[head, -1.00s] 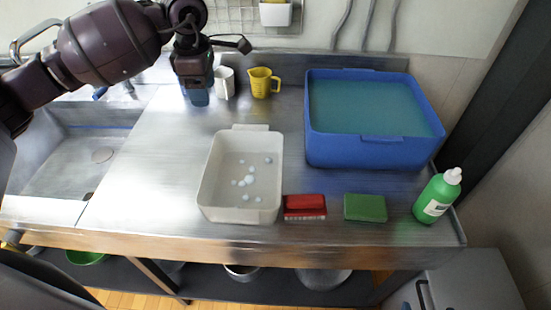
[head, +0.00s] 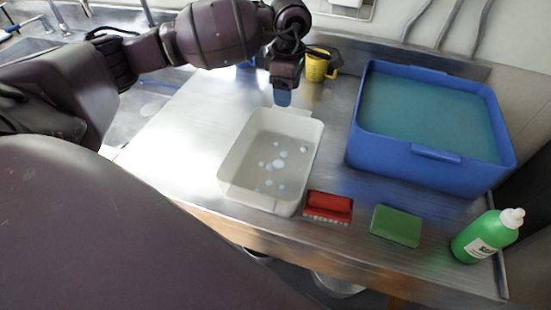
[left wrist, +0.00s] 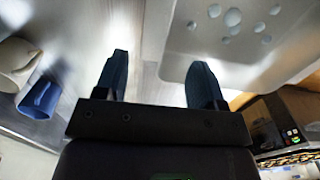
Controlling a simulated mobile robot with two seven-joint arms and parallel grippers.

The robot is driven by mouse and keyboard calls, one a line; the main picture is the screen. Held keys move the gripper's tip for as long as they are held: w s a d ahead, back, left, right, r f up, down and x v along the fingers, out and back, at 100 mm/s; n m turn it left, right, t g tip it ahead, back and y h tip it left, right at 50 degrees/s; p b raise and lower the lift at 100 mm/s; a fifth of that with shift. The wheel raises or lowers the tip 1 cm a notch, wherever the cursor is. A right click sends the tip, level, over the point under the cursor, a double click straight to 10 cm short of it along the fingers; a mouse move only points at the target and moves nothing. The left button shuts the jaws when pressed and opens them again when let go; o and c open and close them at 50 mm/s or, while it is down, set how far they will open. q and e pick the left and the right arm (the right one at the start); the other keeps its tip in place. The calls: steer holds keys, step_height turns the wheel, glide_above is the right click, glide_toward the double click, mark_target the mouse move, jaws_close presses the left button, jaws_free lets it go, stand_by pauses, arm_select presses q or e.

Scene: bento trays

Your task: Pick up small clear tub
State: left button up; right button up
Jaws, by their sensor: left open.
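The small clear tub (head: 256,199) is a pale, see-through rectangular bin on the steel counter, with several whitish bubble-like blobs inside. It also shows at the upper right of the left wrist view (left wrist: 238,62). My left gripper (head: 283,98) points down near the tub's far rim in the head view, and hides part of the counter behind it. The near tub edge shows beside the right finger. I cannot tell whether that finger touches it. My right gripper is not in view.
A large blue basin (head: 440,155) of bluish water stands right of the tub. A yellow jug (head: 319,68), white mug (left wrist: 14,62) and blue mug (left wrist: 40,97) stand nearby.

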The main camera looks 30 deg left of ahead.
mark_target(288, 111)
arm_select(q)
steer(key=shift+w+d+f, duration=0.1)
steer(key=shift+w+f, duration=0.05)
steer(key=shift+f, duration=1.65)
steer(key=shift+w+f, duration=0.15)
steer(key=shift+f, duration=1.6)
jaws_close()
